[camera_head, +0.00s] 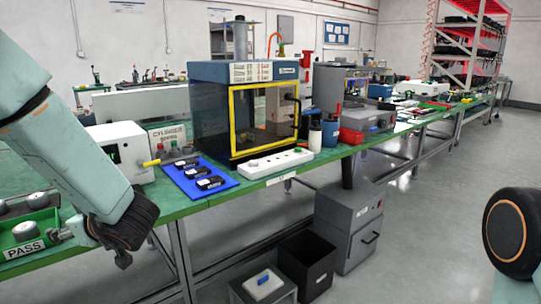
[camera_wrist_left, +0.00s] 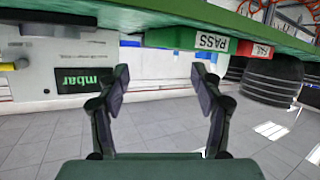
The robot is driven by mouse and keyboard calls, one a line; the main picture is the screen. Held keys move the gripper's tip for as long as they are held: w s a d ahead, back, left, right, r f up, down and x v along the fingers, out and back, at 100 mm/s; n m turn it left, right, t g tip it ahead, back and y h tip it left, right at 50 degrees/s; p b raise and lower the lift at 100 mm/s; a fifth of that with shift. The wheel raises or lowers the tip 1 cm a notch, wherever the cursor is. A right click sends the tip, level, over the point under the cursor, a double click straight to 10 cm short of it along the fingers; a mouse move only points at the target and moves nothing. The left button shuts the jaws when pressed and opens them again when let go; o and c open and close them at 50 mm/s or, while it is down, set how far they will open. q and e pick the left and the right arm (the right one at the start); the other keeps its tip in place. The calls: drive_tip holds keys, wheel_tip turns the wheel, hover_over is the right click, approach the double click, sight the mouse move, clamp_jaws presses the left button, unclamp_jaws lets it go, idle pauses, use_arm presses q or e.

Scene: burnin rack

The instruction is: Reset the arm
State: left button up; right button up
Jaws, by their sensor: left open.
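My left arm (camera_head: 65,150) comes in from the left in the head view and reaches down over the front edge of the green bench. Its dark wrist joint (camera_head: 128,220) hangs near the green PASS tray (camera_head: 25,247). The gripper is mostly hidden behind the wrist there. In the left wrist view my left gripper (camera_wrist_left: 160,82) is open, its two fingers wide apart with nothing between them. The PASS label (camera_wrist_left: 212,41) shows upside down beyond the fingers. Of my right arm only a link (camera_head: 515,233) shows at the right edge; its gripper is out of view.
A blue mat (camera_head: 212,193) with several small black devices lies on the bench (camera_head: 180,212). A black bin (camera_head: 307,262) and grey cabinet (camera_head: 345,228) stand below. The right floor is clear.

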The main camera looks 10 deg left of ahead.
use_arm(q)
drive_tip(key=d+f+m+t+h, duration=0.4)
drive_tip(key=d+f+m+h, duration=0.5)
drive_tip(key=d+f, duration=0.6)
drive_tip(key=s+d+f+m+g+h, duration=0.1)
drive_tip(key=s+d+f+m+g, duration=0.1)
drive_tip(key=s+f, duration=0.3)
drive_tip(key=s+d+f+m+g+h+p, duration=0.1)
drive_tip(key=s+d+f+m+g+h, duration=0.1)
drive_tip(key=s, duration=1.1)
drive_tip(key=s+d+f+m+g+h+p, duration=0.1)
drive_tip(key=s+d+f+m+g, duration=0.1)
drive_tip(key=s+d+f, duration=0.3)
drive_tip(key=s+f+g, duration=0.1)
drive_tip(key=s+f, duration=0.3)
drive_tip(key=shift+d+g, duration=0.25)
drive_tip(key=shift+g, duration=0.15)
drive_tip(key=shift+s, duration=0.1)
